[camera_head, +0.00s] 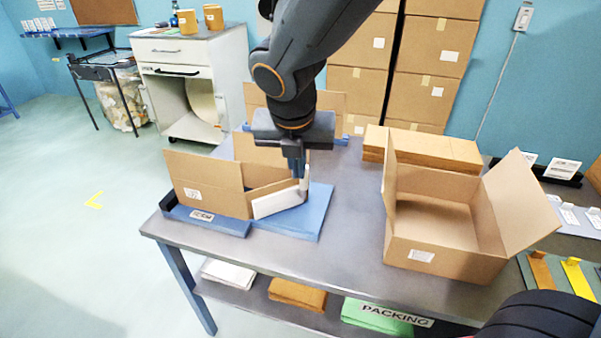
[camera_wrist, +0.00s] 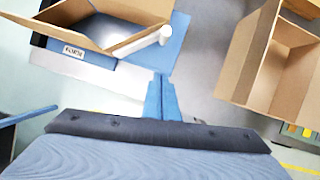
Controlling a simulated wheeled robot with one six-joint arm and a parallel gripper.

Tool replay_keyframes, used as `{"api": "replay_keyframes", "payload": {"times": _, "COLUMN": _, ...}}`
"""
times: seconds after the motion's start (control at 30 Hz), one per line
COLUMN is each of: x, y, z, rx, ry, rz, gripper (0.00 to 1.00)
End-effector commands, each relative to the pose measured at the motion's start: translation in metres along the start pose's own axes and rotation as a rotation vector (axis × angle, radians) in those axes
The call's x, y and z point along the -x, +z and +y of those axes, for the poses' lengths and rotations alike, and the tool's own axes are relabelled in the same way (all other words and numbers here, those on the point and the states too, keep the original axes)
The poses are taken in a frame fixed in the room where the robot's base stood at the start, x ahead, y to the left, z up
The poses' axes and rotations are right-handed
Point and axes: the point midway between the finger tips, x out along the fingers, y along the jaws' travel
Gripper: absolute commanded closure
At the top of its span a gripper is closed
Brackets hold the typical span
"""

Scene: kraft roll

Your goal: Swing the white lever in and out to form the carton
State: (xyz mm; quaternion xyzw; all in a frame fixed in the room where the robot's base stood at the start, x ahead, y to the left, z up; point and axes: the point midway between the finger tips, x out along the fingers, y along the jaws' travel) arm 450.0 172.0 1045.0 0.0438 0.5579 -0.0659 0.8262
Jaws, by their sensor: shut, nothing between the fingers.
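The carton (camera_head: 205,182) stands open-topped on the blue forming fixture (camera_head: 318,205), its flaps up and one side panel angled at its right. The white lever (camera_head: 280,202) lies against the carton's near right side, with a short upright peg at its right end. The lever (camera_wrist: 142,47) and carton (camera_wrist: 95,30) also show in the wrist view. My gripper (camera_head: 297,174) is shut and empty, pointing down close beside the lever's peg. In the wrist view its fingertips (camera_wrist: 160,76) appear a little apart from the lever; I cannot tell whether they touch.
An open carton (camera_head: 440,220) stands on the packing table (camera_head: 345,245) at the right, with flat cardboard (camera_head: 430,150) behind it. Stacked boxes (camera_head: 432,60) stand behind the table. Bare tabletop lies between the fixture and the open carton.

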Motion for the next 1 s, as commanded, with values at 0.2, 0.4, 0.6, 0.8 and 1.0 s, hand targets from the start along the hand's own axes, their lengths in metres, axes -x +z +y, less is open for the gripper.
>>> {"api": "replay_keyframes", "payload": {"times": 0.2, "x": -0.037, "y": -0.002, "z": -0.001, "rx": -0.003, "ry": -0.004, "rz": 0.005, "gripper": 1.0}}
{"api": "replay_keyframes", "payload": {"times": 0.4, "x": -0.078, "y": -0.002, "z": -0.002, "rx": -0.004, "ry": -0.004, "rz": 0.006, "gripper": 1.0}}
{"api": "replay_keyframes", "payload": {"times": 0.6, "x": -0.098, "y": 0.015, "z": -0.001, "rx": -0.008, "ry": -0.002, "rz": 0.003, "gripper": 1.0}}
{"api": "replay_keyframes", "payload": {"times": 0.8, "x": -0.105, "y": 0.032, "z": -0.001, "rx": -0.007, "ry": -0.001, "rz": 0.003, "gripper": 1.0}}
{"api": "replay_keyframes", "payload": {"times": 1.0, "x": -0.108, "y": 0.036, "z": -0.001, "rx": -0.006, "ry": 0.0, "rz": 0.002, "gripper": 1.0}}
